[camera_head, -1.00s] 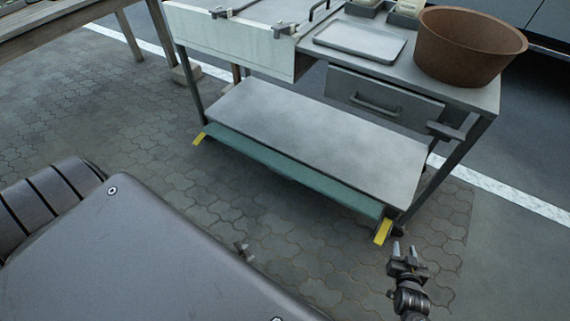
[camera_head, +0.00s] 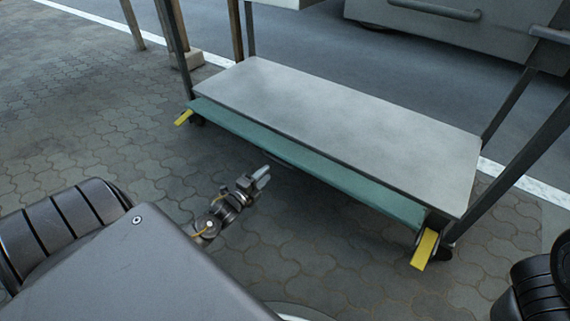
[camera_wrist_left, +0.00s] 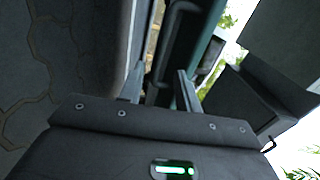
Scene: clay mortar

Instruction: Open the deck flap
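The deck flap appears to be the long teal panel (camera_head: 310,163) along the front edge of the cart's grey lower shelf (camera_head: 350,120). It slopes down and outward from the shelf edge. My left gripper (camera_head: 264,176) is just in front of the flap near its middle, pointing toward it, with a small gap seeming to remain. In the left wrist view its two fingers (camera_wrist_left: 158,88) stand apart with nothing clearly held. A dark teal surface (camera_wrist_left: 190,38) runs away beyond the fingertips there. My right gripper is out of view.
Yellow caster pedals (camera_head: 425,249) (camera_head: 183,117) stick out at both front corners of the cart. A dark leg (camera_head: 515,155) rises at the right. A drawer with a handle (camera_head: 435,10) hangs above the shelf. Paving in front of the cart is clear.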

